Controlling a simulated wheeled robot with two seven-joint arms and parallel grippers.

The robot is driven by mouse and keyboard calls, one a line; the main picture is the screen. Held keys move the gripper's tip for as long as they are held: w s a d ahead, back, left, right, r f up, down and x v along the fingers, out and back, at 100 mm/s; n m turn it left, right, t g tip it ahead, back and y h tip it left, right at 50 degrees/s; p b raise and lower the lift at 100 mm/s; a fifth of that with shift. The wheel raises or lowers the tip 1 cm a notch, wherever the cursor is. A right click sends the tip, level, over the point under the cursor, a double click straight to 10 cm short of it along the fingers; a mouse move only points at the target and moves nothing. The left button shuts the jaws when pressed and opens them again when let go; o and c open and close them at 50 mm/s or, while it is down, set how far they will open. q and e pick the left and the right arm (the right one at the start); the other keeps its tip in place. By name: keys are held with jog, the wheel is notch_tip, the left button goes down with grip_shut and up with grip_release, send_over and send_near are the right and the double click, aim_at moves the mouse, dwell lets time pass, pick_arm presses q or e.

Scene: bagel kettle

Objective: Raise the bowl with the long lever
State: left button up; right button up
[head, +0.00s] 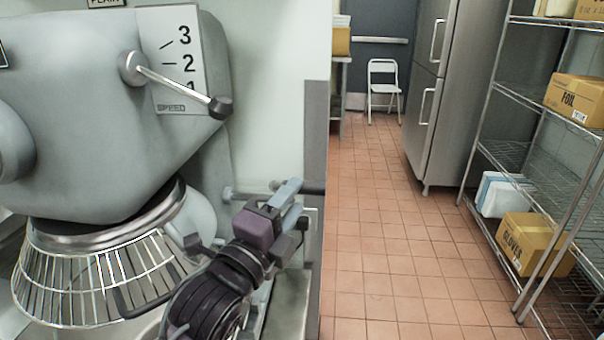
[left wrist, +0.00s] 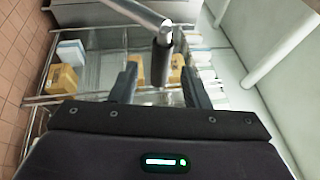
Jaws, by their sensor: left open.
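The big grey mixer (head: 80,110) fills the left of the head view. A wire guard (head: 95,275) hangs under its head, and only a small pale part of what may be the bowl shows below it. The long lever, a metal rod with a dark grip (head: 314,188), sticks out to the right of the mixer's side. My left gripper (head: 288,206) is open right at this lever. In the left wrist view the dark grip (left wrist: 161,62) appears between my two fingers, which stand apart from it on both sides. My right gripper is not in view.
A speed lever with a black knob (head: 220,107) sits higher on the mixer. A wire shelf (head: 530,165) with boxes stands at the right, beside a steel fridge (head: 440,90). A white chair (head: 384,88) is at the back. The tiled floor (head: 390,230) is clear.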

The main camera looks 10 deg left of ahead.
pick_arm(q)
jog(key=p+x, duration=0.1)
jog(key=x, duration=0.5)
jog(key=shift+d, duration=0.15)
jog(key=shift+c, duration=0.2)
jog(key=shift+w, duration=0.1)
grip_shut()
